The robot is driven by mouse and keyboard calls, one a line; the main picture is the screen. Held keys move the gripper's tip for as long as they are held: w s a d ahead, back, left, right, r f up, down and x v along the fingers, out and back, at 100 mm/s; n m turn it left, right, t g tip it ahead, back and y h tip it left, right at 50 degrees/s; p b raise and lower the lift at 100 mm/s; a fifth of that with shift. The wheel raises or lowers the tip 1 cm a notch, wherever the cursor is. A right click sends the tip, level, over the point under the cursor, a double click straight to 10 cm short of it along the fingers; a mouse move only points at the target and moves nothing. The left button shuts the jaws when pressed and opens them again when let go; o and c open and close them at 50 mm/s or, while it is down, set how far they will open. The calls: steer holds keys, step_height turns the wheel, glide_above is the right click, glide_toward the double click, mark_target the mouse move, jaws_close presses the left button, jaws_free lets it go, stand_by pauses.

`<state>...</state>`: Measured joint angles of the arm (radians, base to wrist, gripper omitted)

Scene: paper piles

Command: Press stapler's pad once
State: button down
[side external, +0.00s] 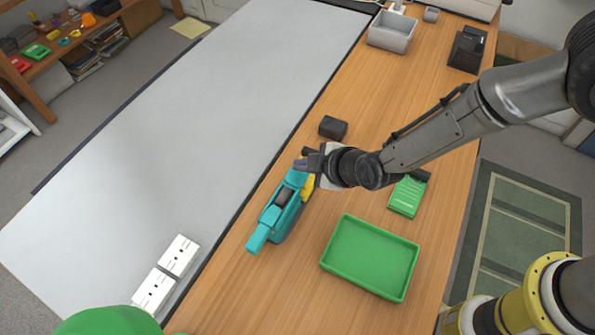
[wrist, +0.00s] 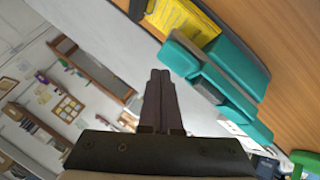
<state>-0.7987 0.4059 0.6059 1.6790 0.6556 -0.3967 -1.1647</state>
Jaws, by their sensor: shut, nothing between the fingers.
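A teal stapler (side external: 270,222) with a dark middle part lies on the wooden desk, slanting from lower left to upper right. In the wrist view the teal stapler (wrist: 235,65) lies right of my fingers. My gripper (side external: 299,164) is shut and empty, beside and apparently above the stapler's upper end in the side view. In the wrist view my closed fingertips (wrist: 160,73) appear close to the stapler's end. I cannot tell whether they touch it. Part of the stapler's far end lies close to my gripper in the side view.
A yellow item (side external: 308,187) lies against the stapler; it also shows in the wrist view (wrist: 183,20). A dark block (side external: 333,127) sits behind my gripper. A green tray (side external: 350,275) and a green calculator-like item (side external: 407,197) lie to the right. Bare desk (side external: 310,265) separates stapler and tray.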

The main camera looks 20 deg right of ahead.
mark_target(303, 176)
steer(key=shift+f, duration=0.15)
stand_by(0.5)
steer(key=shift+f, duration=0.3)
steer(key=shift+f, duration=0.75)
stand_by(1.1)
steer(key=shift+r, duration=1.1)
steer(key=shift+r, duration=0.1)
steer(key=shift+r, duration=2.45)
